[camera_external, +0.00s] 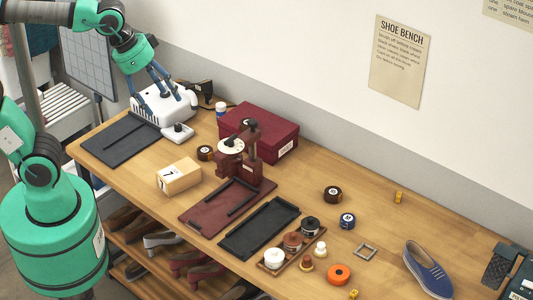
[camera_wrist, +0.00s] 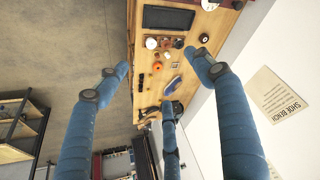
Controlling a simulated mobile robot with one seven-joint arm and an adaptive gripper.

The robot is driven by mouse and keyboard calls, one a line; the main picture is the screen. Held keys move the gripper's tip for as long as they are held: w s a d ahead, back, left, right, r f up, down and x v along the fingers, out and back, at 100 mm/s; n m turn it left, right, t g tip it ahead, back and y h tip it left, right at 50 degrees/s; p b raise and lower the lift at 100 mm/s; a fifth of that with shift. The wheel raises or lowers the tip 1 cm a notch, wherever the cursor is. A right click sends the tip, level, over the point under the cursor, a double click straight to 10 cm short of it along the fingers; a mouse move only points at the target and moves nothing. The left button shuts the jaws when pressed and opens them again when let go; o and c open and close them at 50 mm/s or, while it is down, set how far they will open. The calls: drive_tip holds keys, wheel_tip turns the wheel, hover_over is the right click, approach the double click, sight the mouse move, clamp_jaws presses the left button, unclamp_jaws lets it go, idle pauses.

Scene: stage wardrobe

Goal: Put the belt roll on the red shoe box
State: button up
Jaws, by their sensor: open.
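The red shoe box (camera_external: 262,132) sits closed at the back of the bench, with nothing on its lid. Several small round rolls with pale labels could be the belt roll; I cannot tell which. Another brown roll (camera_external: 333,194) and a blue roll (camera_external: 347,221) lie farther right. My gripper (camera_external: 158,94) is at the upper left, above or in front of the white machine, left of the box. In the wrist view its blue fingers (camera_wrist: 163,72) are spread apart with nothing between them.
A white machine (camera_external: 164,106) stands near my fingers. A brown press (camera_external: 240,148) stands directly before the box. Wood right of the box is partly clear.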

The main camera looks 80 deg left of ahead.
drive_tip(key=s+d+f+m, duration=0.1)
drive_tip(key=s+d, duration=0.3)
drive_tip(key=s, duration=0.4)
drive_tip(key=shift+s+d+f+t+h, duration=0.2)
drive_tip(key=shift+s+f+t+h, duration=0.15)
drive_tip(key=shift+f, duration=0.45)
wheel_tip(320, 180, down, 15)
drive_tip(key=b, duration=1.4)
drive_tip(key=shift+r+b, duration=0.2)
drive_tip(key=shift+b, duration=0.15)
